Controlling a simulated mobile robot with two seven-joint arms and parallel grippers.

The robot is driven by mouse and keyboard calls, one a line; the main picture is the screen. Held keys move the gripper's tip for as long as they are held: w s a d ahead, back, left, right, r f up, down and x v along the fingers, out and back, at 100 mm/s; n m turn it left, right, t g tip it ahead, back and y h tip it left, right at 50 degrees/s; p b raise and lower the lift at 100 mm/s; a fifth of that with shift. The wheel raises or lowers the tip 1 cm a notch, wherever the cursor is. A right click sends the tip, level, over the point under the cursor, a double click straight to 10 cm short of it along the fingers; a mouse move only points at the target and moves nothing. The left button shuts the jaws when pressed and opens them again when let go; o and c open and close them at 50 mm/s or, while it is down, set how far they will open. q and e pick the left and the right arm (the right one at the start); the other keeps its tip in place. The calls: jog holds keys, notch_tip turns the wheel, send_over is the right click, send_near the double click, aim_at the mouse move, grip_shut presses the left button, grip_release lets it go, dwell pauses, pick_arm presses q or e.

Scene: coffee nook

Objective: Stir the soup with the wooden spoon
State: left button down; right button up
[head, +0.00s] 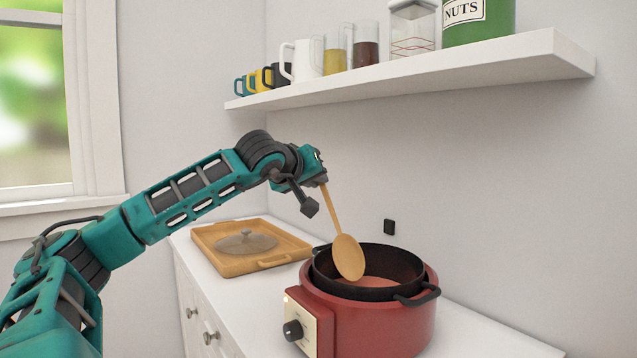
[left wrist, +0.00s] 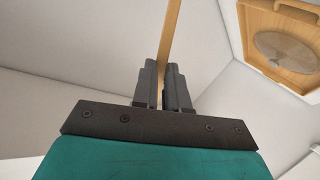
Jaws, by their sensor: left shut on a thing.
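The wooden spoon (head: 349,257) hangs bowl-down from my left gripper (head: 322,181), tilted a little. Its bowl is in front of the opening of the black pot (head: 402,264), and I cannot tell whether its tip is below the rim. The reddish soup (head: 373,281) shows inside the pot. The pot sits in a red cooker (head: 385,328). In the left wrist view my left gripper (left wrist: 163,85) is shut on the spoon's handle (left wrist: 171,38). My right gripper is not in view.
A wooden tray (head: 209,243) with a glass lid (head: 246,242) lies on the white counter (head: 468,335) behind and left of the cooker. A wall shelf (head: 430,72) with mugs and jars is above. The cooker has a dark knob (head: 293,330) in front.

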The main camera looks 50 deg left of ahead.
pick_arm(q)
jog(key=a+r+p, duration=0.5)
jog(key=r+p, duration=0.2)
jog(key=r, duration=0.1)
jog(key=shift+w+a, duration=0.2)
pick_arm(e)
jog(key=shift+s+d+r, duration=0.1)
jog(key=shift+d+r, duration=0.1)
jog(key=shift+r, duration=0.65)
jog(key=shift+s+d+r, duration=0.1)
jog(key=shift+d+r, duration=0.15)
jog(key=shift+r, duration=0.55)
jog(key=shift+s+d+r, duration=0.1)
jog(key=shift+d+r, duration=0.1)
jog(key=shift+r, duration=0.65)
pick_arm(q)
jog(key=shift+f, duration=0.1)
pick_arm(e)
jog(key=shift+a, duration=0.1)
pick_arm(q)
notch_tip(320, 180, up, 5)
jog(key=p, duration=0.4)
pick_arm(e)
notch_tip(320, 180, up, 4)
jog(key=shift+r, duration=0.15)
